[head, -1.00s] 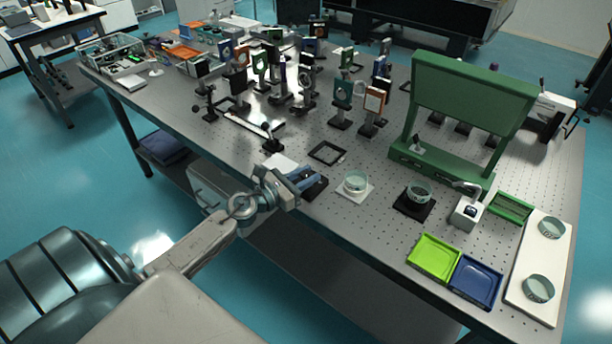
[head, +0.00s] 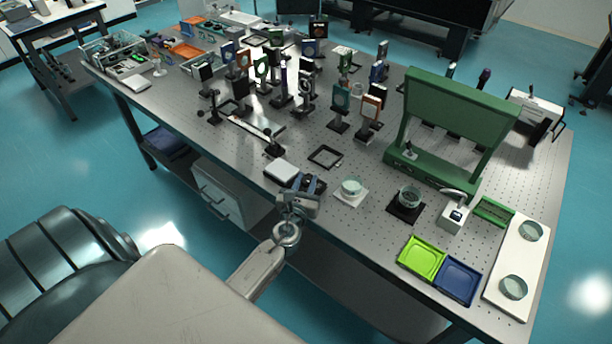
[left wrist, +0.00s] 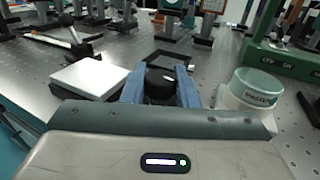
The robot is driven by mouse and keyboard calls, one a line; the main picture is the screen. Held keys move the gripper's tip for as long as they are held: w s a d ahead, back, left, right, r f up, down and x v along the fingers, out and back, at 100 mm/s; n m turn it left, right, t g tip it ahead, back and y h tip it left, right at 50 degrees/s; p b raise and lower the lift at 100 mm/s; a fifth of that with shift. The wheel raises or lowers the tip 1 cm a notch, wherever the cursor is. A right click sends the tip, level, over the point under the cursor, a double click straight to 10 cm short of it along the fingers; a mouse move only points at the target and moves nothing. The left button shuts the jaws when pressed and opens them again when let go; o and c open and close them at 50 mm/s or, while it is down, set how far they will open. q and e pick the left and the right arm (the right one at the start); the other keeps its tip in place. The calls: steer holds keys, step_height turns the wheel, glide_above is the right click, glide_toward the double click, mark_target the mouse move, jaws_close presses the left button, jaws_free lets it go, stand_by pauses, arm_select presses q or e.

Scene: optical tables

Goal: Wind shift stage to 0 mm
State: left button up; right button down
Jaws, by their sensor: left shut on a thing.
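My left gripper (head: 307,188) is at the near edge of the optical table. Its blue fingers (left wrist: 160,92) stand on both sides of a dark round knob (left wrist: 160,80) and are shut on it. The knob seems to belong to a small black stage (head: 317,186), mostly hidden by the gripper in the head view. No scale or millimetre reading can be made out. My right gripper is not in view.
A white-topped plate (head: 282,172) lies just left of the gripper, and a glass dish (head: 351,186) on a white pad just right. A black square frame (head: 325,156) lies behind. Many optics mounts stand farther back; a green stand (head: 455,135) is at right.

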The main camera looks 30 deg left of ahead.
arm_select(q)
steer(key=n+g+y, duration=0.1)
steer(key=n+y, duration=0.1)
steer(key=shift+w+d+y, duration=0.1)
steer(key=shift+y, duration=0.2)
steer(key=n+g+y, duration=0.1)
steer(key=y, duration=0.1)
steer(key=shift+n+g+y+b, duration=0.3)
steer(key=shift+n+g+b, duration=0.1)
steer(key=n+g+y+b, duration=0.2)
steer(key=n+g+y, duration=0.2)
steer(key=g, duration=0.1)
steer(key=shift+y, duration=0.3)
steer(key=shift+n+g+y+b, duration=0.85)
steer(key=shift+n+g, duration=0.75)
steer(key=shift+g, duration=0.5)
steer(key=shift+r+g, duration=0.1)
steer(key=shift+g, duration=0.2)
steer(key=o, duration=0.9)
steer(key=shift+o, duration=0.3)
